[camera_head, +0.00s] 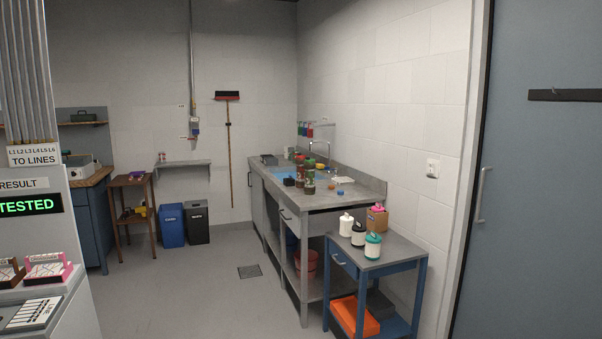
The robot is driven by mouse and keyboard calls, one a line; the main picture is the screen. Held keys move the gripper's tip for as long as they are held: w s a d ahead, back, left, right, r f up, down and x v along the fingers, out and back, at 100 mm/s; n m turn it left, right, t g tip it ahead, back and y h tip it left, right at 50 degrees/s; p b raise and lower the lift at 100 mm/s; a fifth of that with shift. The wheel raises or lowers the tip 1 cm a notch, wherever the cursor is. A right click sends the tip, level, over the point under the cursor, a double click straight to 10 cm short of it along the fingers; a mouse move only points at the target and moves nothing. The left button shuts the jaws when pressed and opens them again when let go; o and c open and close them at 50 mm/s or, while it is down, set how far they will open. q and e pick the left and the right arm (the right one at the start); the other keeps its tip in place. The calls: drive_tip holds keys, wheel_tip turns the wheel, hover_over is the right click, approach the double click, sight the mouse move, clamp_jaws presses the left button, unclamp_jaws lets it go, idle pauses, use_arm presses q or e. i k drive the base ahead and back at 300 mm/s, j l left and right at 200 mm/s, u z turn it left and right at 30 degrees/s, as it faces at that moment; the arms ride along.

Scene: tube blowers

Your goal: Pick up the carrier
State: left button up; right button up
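Several small cylinders that look like tube carriers stand upright on the blue cart (398,254) at the right. One is all white (346,225). One is white with a black top and base (358,236). One is white with a teal top and base (373,247) and stands nearest the cart's front. They stand close together; I cannot tell which one is the task's carrier. Neither of my grippers is in view.
A cardboard box (377,220) with something pink on top sits behind the cylinders. A cluttered sink counter (345,195) stands beyond the cart. A station (75,285) with small racks is at the left. The floor (190,290) between is clear, with a drain grate (249,271).

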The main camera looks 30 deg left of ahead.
sight(310, 188)
drive_tip(key=i+j+u, duration=0.65)
drive_tip(key=i, duration=0.25)
drive_tip(key=i+j+u, duration=0.2)
drive_tip(key=i+u, duration=0.15)
drive_tip(key=i, duration=0.15)
drive_tip(key=i+u, duration=0.3)
drive_tip(key=i, duration=0.8)
drive_tip(key=i+j+z, duration=0.15)
drive_tip(key=i, duration=1.05)
drive_tip(key=j+z, duration=0.05)
